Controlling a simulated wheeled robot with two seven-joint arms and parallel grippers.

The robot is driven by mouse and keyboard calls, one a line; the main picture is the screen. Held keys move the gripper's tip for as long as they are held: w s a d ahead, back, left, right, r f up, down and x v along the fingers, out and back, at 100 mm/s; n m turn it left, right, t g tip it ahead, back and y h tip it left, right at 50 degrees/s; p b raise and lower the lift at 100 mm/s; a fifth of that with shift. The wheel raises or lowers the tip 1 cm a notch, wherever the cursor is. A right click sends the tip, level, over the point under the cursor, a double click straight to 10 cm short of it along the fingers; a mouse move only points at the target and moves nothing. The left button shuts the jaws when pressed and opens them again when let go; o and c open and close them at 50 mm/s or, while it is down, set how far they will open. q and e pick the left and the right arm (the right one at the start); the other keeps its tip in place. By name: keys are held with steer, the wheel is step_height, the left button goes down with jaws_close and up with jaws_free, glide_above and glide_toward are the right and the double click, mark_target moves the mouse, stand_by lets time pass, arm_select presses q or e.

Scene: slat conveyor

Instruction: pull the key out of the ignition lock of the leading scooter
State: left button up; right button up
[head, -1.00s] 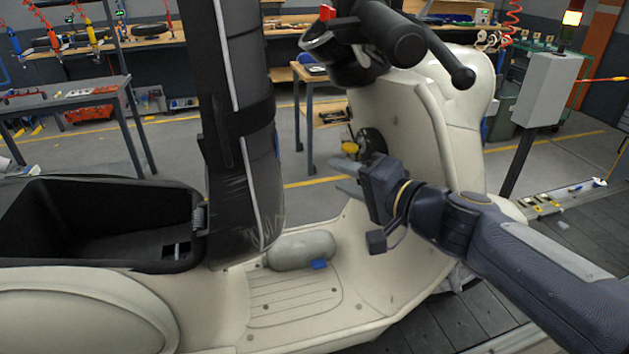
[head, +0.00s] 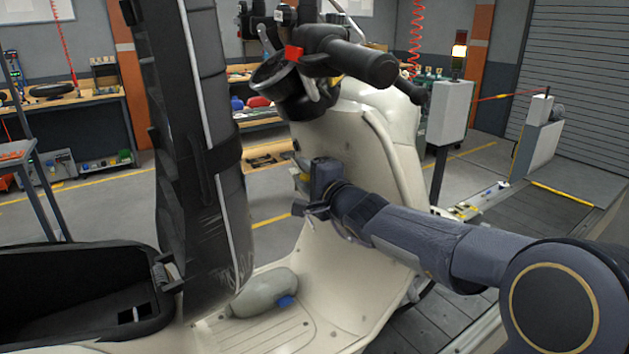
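The cream scooter (head: 350,235) fills the middle of the head view, its raised dark seat (head: 195,140) at left and its handlebar (head: 345,62) at top. My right arm comes in from the right. Its gripper (head: 300,170) is at the inner face of the front shield, at the ignition lock's height, fingers pointing left. The gripper body covers the lock. A small yellowish patch, possibly the key (head: 302,182), shows beside the fingers. I cannot tell whether the fingers touch it or how far apart they are. My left gripper is not in view.
The open under-seat bin (head: 75,270) is at lower left. A grey rounded object (head: 264,293) lies on the scooter's footboard. A grey control box (head: 448,110) on a post stands behind the scooter at right. Slatted conveyor flooring (head: 430,325) runs at lower right.

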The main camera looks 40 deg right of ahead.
steer(key=shift+w+d, duration=0.1)
steer(key=shift+w, duration=0.65)
jaws_close()
steer(key=shift+a+b, duration=0.2)
steer(key=shift+b, duration=0.2)
steer(key=shift+a, duration=0.2)
steer(key=shift+a+b, duration=0.1)
steer(key=shift+b, duration=0.35)
stand_by(0.3)
steer(key=shift+w+a+r+b, duration=0.1)
steer(key=shift+a+r+b, duration=0.1)
steer(key=shift+a+b, duration=1.05)
stand_by(1.5)
